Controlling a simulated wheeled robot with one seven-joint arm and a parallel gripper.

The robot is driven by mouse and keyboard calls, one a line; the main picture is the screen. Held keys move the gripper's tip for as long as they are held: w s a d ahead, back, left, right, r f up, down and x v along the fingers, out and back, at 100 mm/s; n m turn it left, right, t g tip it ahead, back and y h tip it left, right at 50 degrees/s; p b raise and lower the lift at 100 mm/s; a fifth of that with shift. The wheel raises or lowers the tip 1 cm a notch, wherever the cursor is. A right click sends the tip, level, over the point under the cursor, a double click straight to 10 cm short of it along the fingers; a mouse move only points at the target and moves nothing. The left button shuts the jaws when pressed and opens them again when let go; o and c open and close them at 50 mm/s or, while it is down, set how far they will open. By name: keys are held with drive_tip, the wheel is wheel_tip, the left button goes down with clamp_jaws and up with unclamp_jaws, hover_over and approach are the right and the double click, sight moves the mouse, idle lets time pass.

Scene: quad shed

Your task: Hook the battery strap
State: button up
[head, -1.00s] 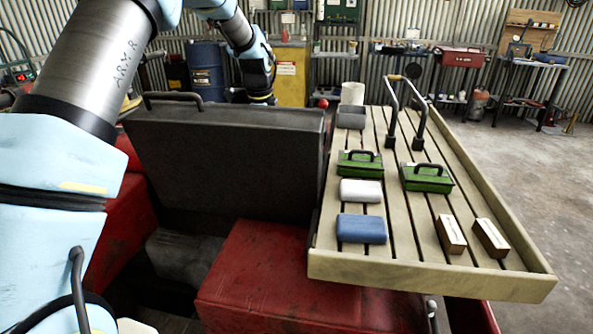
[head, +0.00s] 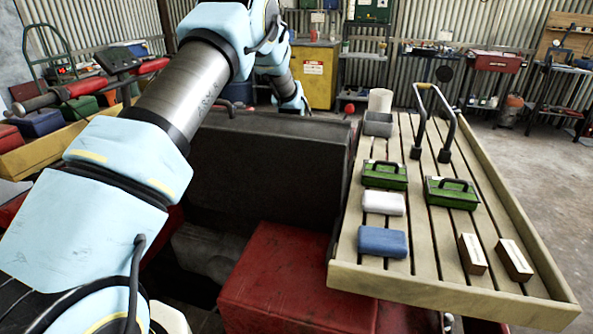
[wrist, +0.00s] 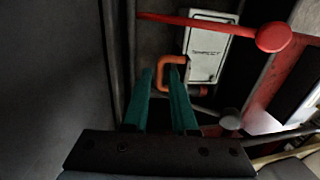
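In the wrist view, the two teal fingers of my gripper (wrist: 162,85) stand apart with a gap between them. An orange hook-shaped piece (wrist: 174,59) shows at the fingertips; one leg of it runs down into the gap. I see no finger clearly closed on it, and cannot tell whether they touch. A white, box-shaped battery (wrist: 208,47) with dark lettering lies just beyond, to the upper right. I cannot make out the rest of the strap. In the head view, my arm reaches behind the raised dark seat (head: 270,165), and my gripper is hidden there.
A red lever with a round knob (wrist: 273,37) crosses above the fingers in the wrist view. A dark wall fills its left side. In the head view, a slatted rack (head: 420,235) holds green boxes, blocks and a metal handle. A red body panel (head: 270,275) lies in front.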

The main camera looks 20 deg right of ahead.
drive_tip(key=shift+c, duration=0.3)
clamp_jaws()
idle(1.1)
